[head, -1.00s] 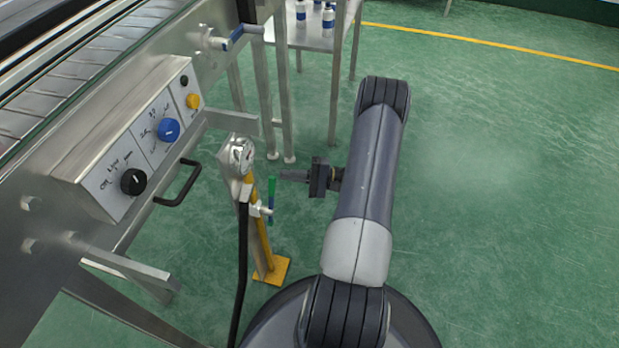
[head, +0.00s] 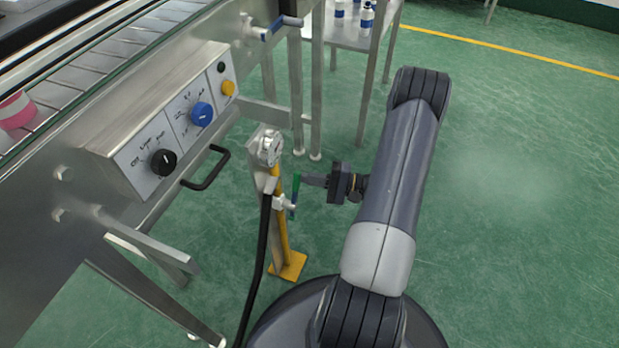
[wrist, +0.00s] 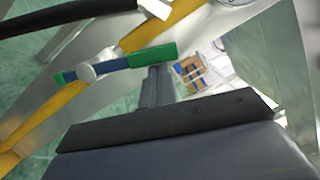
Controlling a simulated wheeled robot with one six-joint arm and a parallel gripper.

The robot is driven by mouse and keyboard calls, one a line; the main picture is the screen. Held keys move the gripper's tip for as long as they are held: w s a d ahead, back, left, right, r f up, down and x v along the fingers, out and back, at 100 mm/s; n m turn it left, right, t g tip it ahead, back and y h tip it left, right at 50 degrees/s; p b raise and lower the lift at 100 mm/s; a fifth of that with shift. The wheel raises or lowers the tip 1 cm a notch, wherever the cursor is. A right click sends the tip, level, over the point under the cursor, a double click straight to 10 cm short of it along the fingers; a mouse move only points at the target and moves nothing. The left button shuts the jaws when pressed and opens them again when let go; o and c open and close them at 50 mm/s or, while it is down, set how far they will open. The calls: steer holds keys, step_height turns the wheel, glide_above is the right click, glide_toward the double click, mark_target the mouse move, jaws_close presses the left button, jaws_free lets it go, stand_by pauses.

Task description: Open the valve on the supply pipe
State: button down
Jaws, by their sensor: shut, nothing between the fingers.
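The supply pipe (head: 281,225) is a yellow upright on a yellow foot beside the conveyor. Its valve handle (head: 296,185) is a bar with green ends and a blue middle, standing near upright in the head view. In the wrist view the valve handle (wrist: 132,62) crosses in front of the yellow pipe (wrist: 50,110) on a round pale hub. My gripper (head: 304,180) is shut and empty, its tips beside the handle's upper end. In the wrist view my gripper (wrist: 154,78) is right by the handle's right green end; I cannot tell if they touch.
A pressure gauge (head: 270,148) tops the stand and a black hose (head: 258,265) hangs down from it. A control box (head: 165,120) with knobs and a black pull handle (head: 208,172) is on the left. A table (head: 352,38) with bottles stands behind. The floor at right is clear.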

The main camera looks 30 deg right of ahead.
steer(key=shift+s+a+r+n+g+b, duration=0.15)
steer(key=shift+s+a+r+n+b, duration=0.15)
steer(key=shift+n, duration=0.35)
steer(key=shift+s+a+r+n+g+b, duration=0.15)
steer(key=shift+s+a+n+b, duration=0.1)
steer(key=shift+a+n+b, duration=0.25)
steer(key=shift+s+a+r+n+g+b, duration=0.1)
steer(key=shift+s+a+r+n+b, duration=0.15)
steer(key=shift+n, duration=0.5)
steer(key=s+d, duration=0.3)
steer(key=d, duration=0.8)
steer(key=shift+s+p, duration=0.4)
steer(key=shift+p, duration=0.05)
steer(key=shift+w+f, duration=0.1)
steer(key=w+a, duration=0.1)
steer(key=a, duration=0.2)
steer(key=w+a, duration=0.1)
steer(key=a, duration=0.3)
steer(key=w+a, duration=0.1)
steer(key=a, duration=0.3)
steer(key=shift+w+b, duration=0.3)
steer(key=shift+w, duration=0.05)
